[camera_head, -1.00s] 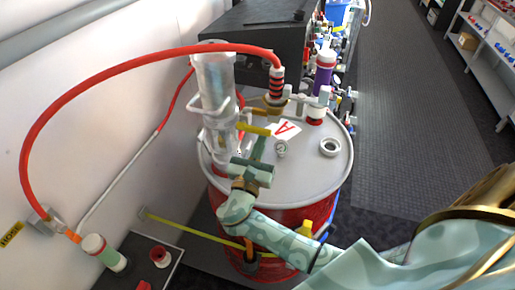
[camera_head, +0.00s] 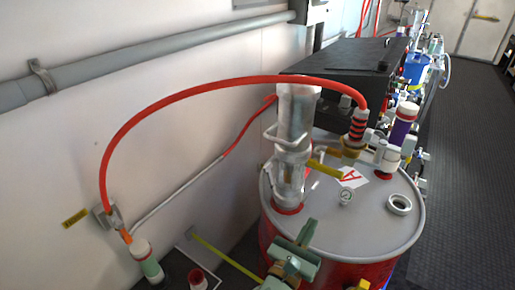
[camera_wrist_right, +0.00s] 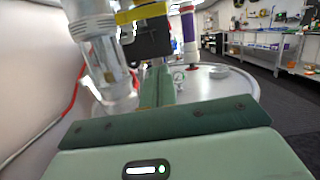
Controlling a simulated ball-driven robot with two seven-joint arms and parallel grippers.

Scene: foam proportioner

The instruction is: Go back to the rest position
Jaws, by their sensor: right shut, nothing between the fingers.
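My right gripper (camera_head: 306,233) is pale green and shows at the bottom of the head view, in front of the drum's near side. Its fingers are together with nothing between them; in the right wrist view the closed fingers (camera_wrist_right: 157,88) point toward the drum top. The red drum with a grey lid (camera_head: 330,228) stands behind it. My left gripper is in neither view.
A clear upright cylinder (camera_head: 297,120) stands on the lid with a yellow lever. A red hose (camera_head: 200,94) arches from the wall fitting to a black-ringed connector (camera_head: 357,126). Dark floor (camera_head: 465,190) is clear at right.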

